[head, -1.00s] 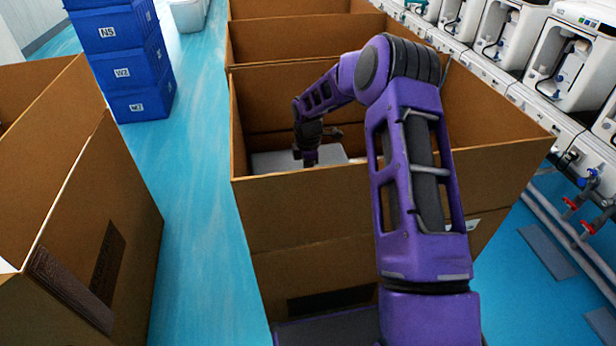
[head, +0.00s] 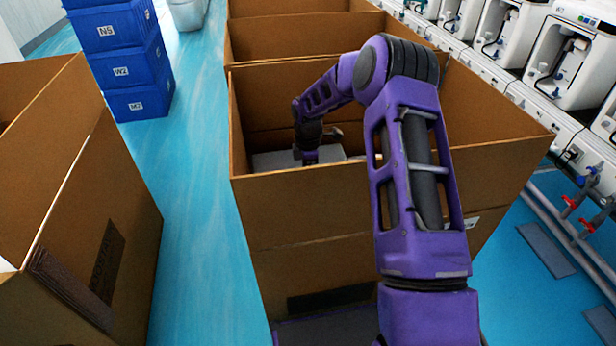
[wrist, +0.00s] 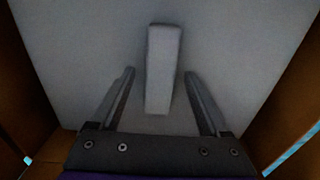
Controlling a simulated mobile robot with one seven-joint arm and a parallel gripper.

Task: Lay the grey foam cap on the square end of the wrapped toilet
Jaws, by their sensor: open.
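The grey foam cap (head: 270,160) shows as a pale grey flat slab inside the open cardboard box in the head view. In the wrist view the cap (wrist: 75,45) fills most of the picture, with a raised, lighter bar (wrist: 163,65) on its top. My gripper (wrist: 160,75) is open, with one finger on each side of the bar and a visible gap to both. In the head view my gripper (head: 307,158) is down in the box, partly hidden by its front wall. The wrapped toilet cannot be made out.
The cardboard box (head: 310,215) stands around my gripper; its walls also show at the wrist view's sides. Another open box (head: 100,190) stands at left. Blue crates (head: 125,60) are stacked behind it. White test units (head: 560,60) line the right. Blue floor between the boxes is clear.

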